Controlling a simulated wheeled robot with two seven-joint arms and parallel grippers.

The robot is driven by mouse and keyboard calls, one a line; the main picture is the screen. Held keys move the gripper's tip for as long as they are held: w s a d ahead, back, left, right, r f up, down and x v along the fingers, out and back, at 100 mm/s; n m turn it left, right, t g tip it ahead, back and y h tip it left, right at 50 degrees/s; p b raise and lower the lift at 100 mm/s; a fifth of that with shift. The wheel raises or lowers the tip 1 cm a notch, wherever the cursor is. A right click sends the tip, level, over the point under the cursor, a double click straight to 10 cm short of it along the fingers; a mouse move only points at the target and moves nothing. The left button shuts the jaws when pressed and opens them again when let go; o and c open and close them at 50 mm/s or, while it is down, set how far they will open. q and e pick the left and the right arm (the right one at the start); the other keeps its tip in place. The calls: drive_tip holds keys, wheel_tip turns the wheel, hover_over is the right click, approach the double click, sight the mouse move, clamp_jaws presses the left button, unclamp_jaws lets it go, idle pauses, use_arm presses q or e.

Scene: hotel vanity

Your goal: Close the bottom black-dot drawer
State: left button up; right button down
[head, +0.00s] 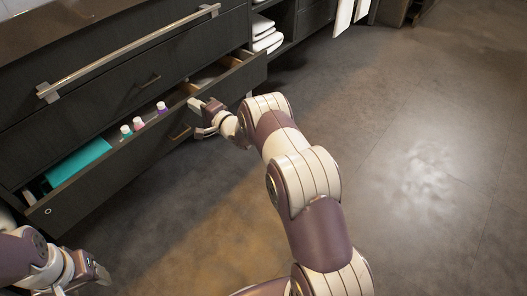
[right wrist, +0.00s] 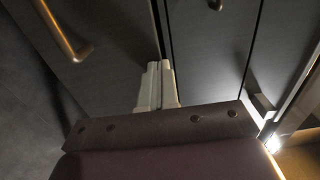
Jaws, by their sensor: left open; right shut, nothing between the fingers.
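The bottom drawer (head: 112,181) of the dark vanity stands pulled out, with its open top showing. A small round mark (head: 47,211) is on its front near the left end. A bronze handle (head: 180,134) is on the same front. My right gripper (head: 199,117) is at the drawer's front, just right of that handle, shut and empty; I cannot tell whether it touches. In the right wrist view its closed fingers (right wrist: 157,86) point at dark panels, with a bronze handle (right wrist: 70,36) at the upper left. My left gripper (head: 100,275) is open at the lower left, away from the drawer.
The drawer holds a teal item (head: 78,162) and several small bottles, including a purple-white one (head: 162,108). A closed drawer (head: 110,97) with a small handle is above, below a long metal bar (head: 130,52). White towels (head: 266,38) sit on a shelf. The floor (head: 420,150) is clear at right.

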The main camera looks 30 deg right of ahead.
drive_tip(key=x, duration=0.2)
drive_tip(key=b+x, duration=0.1)
drive_tip(key=x, duration=0.1)
drive_tip(key=shift+f, duration=0.2)
drive_tip(key=shift+b+x, duration=0.4)
drive_tip(key=shift+x, duration=0.4)
drive_tip(key=shift+r, duration=0.2)
